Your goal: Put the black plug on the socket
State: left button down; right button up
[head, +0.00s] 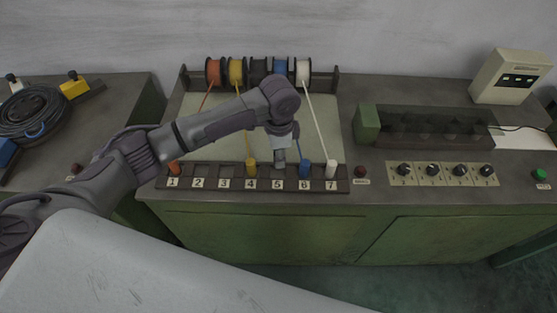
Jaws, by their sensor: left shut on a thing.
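My left gripper (280,157) points down over the socket strip (342,185), at the place marked 5. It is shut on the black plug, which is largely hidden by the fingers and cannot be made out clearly. I cannot tell whether the plug touches the strip. An orange plug (174,168) stands at 1, a yellow plug (251,167) at 4, a blue plug (304,168) at 6 and a white plug (331,168) at 7. Places 2 and 3 look empty. The black spool (259,71) sits in the rack behind; its cable is hidden by my arm. My right gripper is not in view.
The blue plug stands close on the gripper's right, the yellow one on its left. Orange, yellow, blue and white cables run back to their spools. Right of the strip are a red button (360,171), a knob panel (442,174) and a dark trough (437,128) with a green end.

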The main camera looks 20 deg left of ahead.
pick_arm(q)
jog(key=shift+a+f, duration=0.1)
jog(key=shift+f, duration=0.2)
notch_tip(320, 180, down, 3)
jog(key=shift+f+p, duration=0.15)
jog(key=shift+p, duration=0.45)
jog(key=shift+f, duration=0.15)
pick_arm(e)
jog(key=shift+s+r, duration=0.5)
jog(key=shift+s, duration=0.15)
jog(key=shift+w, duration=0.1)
pick_arm(q)
jog(key=shift+f, duration=0.2)
jog(key=c, duration=0.9)
grip_release()
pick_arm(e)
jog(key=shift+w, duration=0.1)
pick_arm(q)
notch_tip(320, 180, up, 12)
jog(key=shift+r+b, duration=0.2)
jog(key=shift+b, duration=0.7)
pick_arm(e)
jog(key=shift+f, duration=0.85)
